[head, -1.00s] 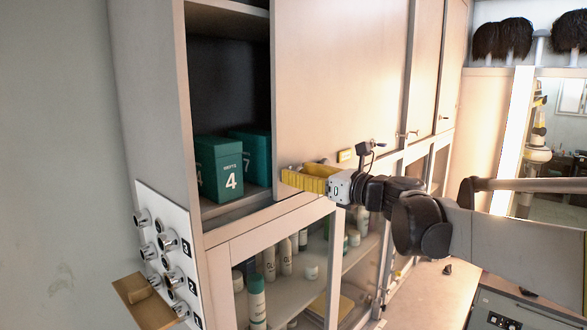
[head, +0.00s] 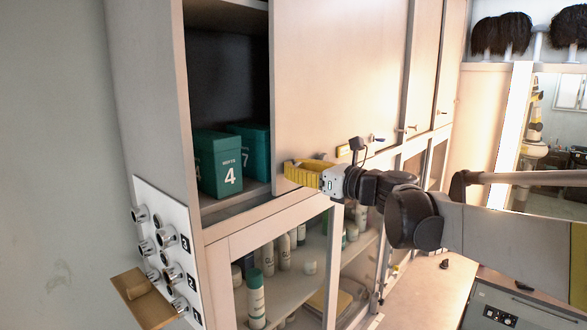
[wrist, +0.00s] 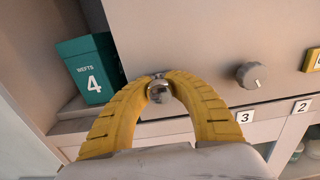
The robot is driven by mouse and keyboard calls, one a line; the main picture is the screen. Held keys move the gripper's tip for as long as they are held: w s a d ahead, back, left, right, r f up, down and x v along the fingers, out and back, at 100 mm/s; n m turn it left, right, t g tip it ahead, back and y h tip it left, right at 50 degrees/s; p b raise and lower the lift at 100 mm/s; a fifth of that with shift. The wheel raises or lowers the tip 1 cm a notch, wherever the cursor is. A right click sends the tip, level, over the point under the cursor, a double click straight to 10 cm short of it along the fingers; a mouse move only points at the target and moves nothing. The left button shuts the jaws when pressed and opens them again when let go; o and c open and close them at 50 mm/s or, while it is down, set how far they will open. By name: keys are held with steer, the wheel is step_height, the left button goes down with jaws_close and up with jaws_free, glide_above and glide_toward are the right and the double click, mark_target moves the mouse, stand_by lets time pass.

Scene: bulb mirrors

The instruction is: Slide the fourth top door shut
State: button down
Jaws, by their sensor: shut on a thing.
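The large pale top door (head: 338,75) stands partly open in the head view. Its left edge leaves a dark compartment (head: 228,85) uncovered at the left end of the cabinet. My gripper (head: 290,172), with yellow fingers, is at the lower left of this door. In the wrist view the fingertips (wrist: 158,82) close around a small round metal knob (wrist: 159,91) near the lower left corner of the door (wrist: 205,45). The rest of the knob is hidden by the fingers. I take this panel for the fourth door; no number shows on its face.
Green boxes marked 4 (head: 220,165) and 7 (head: 255,148) stand in the open compartment. Another knob (wrist: 253,75) is right of my gripper. Glass-fronted shelves with bottles (head: 256,298) lie below. A white panel of metal knobs (head: 160,250) is on the cabinet's left side.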

steer(key=shift+s+f, duration=0.15)
steer(key=s+a, duration=1.3)
steer(key=s, duration=0.1)
steer(key=shift+a+b, duration=0.35)
steer(key=shift+b, duration=0.1)
steer(key=c, duration=1.6)
jaws_free()
steer(key=shift+d, duration=0.1)
steer(key=shift+o, duration=0.8)
steer(key=shift+s+d+r, duration=0.2)
steer(key=shift+s+d, duration=0.05)
steer(key=shift+d, duration=0.25)
steer(key=v, duration=1.1)
steer(key=shift+s+d, duration=0.25)
steer(key=shift+s, duration=0.05)
